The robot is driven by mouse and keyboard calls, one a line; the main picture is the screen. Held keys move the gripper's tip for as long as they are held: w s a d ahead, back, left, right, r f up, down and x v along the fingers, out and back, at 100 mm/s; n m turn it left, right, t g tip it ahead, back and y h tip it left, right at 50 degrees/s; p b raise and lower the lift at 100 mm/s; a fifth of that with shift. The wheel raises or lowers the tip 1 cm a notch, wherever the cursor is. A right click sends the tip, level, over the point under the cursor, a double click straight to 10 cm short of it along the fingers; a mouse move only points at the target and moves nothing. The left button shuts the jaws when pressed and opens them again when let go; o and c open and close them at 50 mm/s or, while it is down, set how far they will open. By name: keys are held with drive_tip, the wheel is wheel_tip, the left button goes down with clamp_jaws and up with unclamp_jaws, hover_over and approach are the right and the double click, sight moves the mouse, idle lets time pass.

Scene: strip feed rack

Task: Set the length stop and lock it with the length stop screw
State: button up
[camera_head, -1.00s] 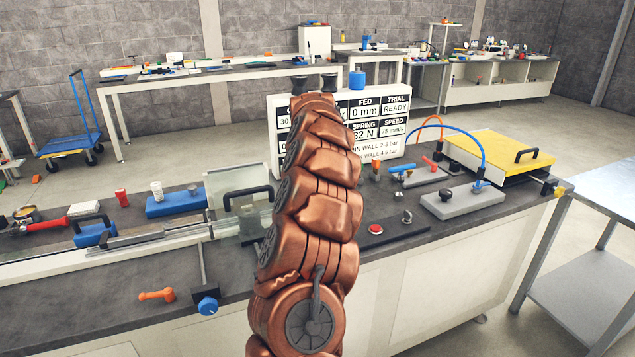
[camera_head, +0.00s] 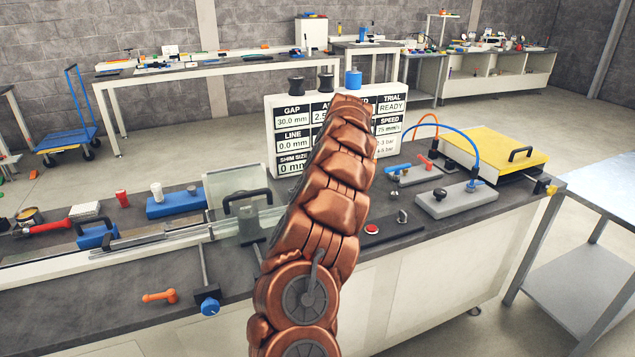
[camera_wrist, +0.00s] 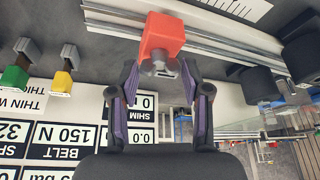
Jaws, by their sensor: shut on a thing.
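A red block (camera_wrist: 163,36), which looks like the length stop, sits on pale metal rails (camera_wrist: 225,38) at the top of the wrist view. A grey round screw (camera_wrist: 162,68) shows on its near face. My gripper (camera_wrist: 160,68) has its fingertips at the two sides of the block's near end, with the screw between them. In the head view my own arm hides the gripper, and I cannot make out the red block there.
The display board (camera_head: 285,140) stands behind my arm; it also shows in the wrist view (camera_wrist: 62,138). A clear guard with a black handle (camera_head: 247,197) is left of my arm. A blue knob (camera_head: 209,306) and orange handle (camera_head: 160,296) are at the bench front.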

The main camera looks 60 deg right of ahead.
drive_tip(key=shift+s+n+y, duration=0.1)
drive_tip(key=shift+n+y, duration=0.2)
drive_tip(key=shift+n, duration=0.7)
drive_tip(key=o, duration=1.2)
drive_tip(key=shift+c, duration=0.2)
drive_tip(key=v, duration=1.2)
drive_tip(key=shift+s+d, duration=0.1)
